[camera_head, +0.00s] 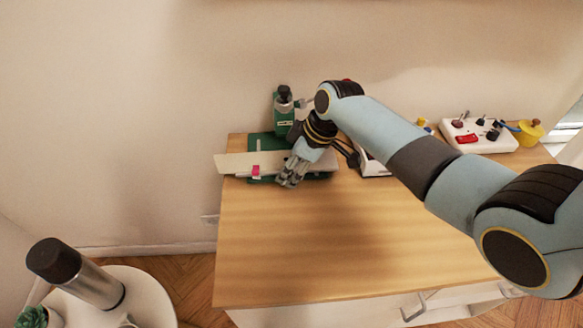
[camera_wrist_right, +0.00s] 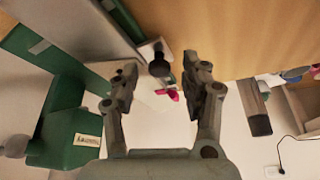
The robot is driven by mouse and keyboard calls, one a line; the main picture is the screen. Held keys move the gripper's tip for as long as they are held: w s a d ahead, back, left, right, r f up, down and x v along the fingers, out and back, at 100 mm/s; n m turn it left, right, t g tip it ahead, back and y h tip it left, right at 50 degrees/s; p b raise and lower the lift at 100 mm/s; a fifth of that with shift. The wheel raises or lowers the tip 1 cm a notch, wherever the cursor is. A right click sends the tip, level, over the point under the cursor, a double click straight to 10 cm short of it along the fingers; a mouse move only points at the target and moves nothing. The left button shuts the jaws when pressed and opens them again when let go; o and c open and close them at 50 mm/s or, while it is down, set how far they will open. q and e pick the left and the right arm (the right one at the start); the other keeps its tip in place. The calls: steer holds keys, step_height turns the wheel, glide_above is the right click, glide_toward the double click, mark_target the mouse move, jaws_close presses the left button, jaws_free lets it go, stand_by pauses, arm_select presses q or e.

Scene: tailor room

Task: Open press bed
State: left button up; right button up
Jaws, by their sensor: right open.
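The press (camera_head: 283,118) is a green machine with a dark knob on top, at the back left of the wooden desk. Its green body with a label shows at lower left in the right wrist view (camera_wrist_right: 75,125). A pale flat bed or board (camera_head: 238,163) lies at its base, with a pink piece (camera_head: 256,171) near its front edge. My right gripper (camera_head: 288,178) is low over the front of this board. In the right wrist view my right gripper (camera_wrist_right: 163,90) is open around a small black knob (camera_wrist_right: 160,67); contact cannot be told. My left gripper is out of view.
A white control box (camera_head: 480,135) and a yellow pot (camera_head: 530,132) stand at the back right of the desk (camera_head: 310,240). A steel flask (camera_head: 90,285) stands on a round white table (camera_head: 150,300) at lower left. The desk's front is clear.

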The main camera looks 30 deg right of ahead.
steer(key=shift+w+f, duration=0.1)
steer(key=shift+f, duration=0.1)
jaws_close()
stand_by(0.4)
